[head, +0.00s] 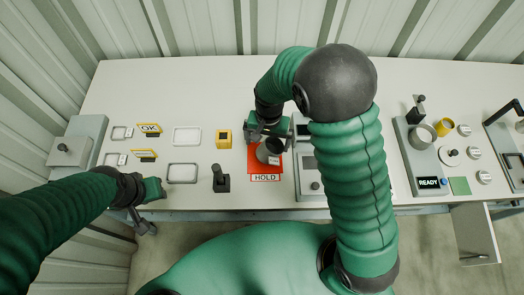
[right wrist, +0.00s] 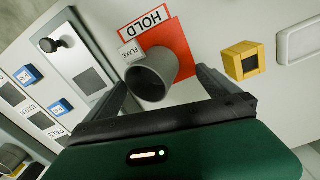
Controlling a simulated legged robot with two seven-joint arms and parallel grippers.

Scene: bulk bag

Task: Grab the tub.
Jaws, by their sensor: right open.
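A dark grey tub (head: 268,150) with a small white label stands on a red HOLD mat (head: 255,165) near the table's middle. In the right wrist view the tub (right wrist: 150,78) shows its round open mouth, and the label seems to read FLAKE. My right gripper (head: 266,128) is at the tub's far side in the head view. Its fingers are spread, one to each side of the tub in the right wrist view; I cannot tell whether either touches it. My left gripper (head: 143,222) hangs at the table's front left edge, and its jaws are too small to judge.
A yellow block (head: 224,139) and a black-handled post (head: 220,180) stand left of the mat. A grey panel (head: 308,165) lies close to its right, partly behind my right arm. White-rimmed trays (head: 186,137) are further left. A READY station (head: 428,150) is at the right.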

